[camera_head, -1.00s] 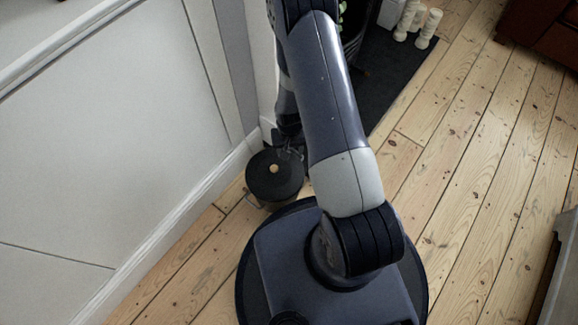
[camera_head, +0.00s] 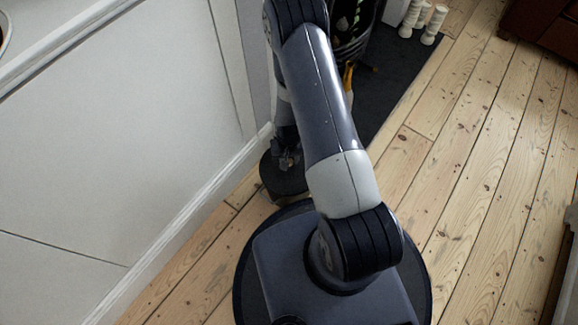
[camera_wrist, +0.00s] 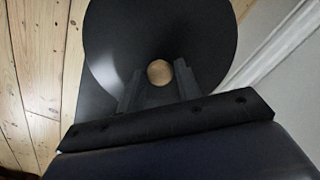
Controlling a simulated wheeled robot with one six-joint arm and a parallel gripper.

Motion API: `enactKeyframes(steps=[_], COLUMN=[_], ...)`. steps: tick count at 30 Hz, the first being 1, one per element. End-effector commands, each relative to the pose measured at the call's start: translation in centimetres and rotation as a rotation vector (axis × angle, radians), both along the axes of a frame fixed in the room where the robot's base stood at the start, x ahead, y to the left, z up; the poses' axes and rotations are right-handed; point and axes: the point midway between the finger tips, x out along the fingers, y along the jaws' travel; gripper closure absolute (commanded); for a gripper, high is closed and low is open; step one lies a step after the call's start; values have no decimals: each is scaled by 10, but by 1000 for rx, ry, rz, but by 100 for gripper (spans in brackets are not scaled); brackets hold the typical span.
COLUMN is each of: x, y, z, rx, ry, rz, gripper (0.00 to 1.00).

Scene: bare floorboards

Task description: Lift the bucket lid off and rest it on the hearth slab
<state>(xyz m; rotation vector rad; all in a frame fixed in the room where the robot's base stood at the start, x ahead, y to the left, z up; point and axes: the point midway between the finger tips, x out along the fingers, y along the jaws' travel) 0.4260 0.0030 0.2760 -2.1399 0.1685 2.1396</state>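The bucket (camera_head: 283,194) stands on the floorboards against the white wall panelling in the head view, partly hidden by my arm. Its dark round lid (camera_wrist: 160,30) is on it and fills the upper middle of the wrist view, with a round wooden knob (camera_wrist: 159,72) at its centre. My gripper (camera_head: 288,162) is over the lid. In the wrist view its two fingers are apart, one on each side of the knob, with gaps visible; I cannot tell how far above the lid they are. The hearth slab (camera_head: 402,85) is a dark flat slab beyond my arm.
A white skirting board (camera_head: 190,229) runs close beside the bucket. The nearer part of the slab and the floorboards to its right look clear.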

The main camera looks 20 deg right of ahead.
Motion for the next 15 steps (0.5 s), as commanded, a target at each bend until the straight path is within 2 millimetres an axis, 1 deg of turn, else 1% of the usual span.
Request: enactKeyframes(steps=[1, 2, 11, 15], x=[0, 0, 0, 0], y=[0, 0, 0, 0], z=[0, 0, 0, 0], rx=[0, 0, 0, 0], ry=[0, 0, 0, 0], rz=[0, 0, 0, 0], gripper=[72, 74, 99, 100])
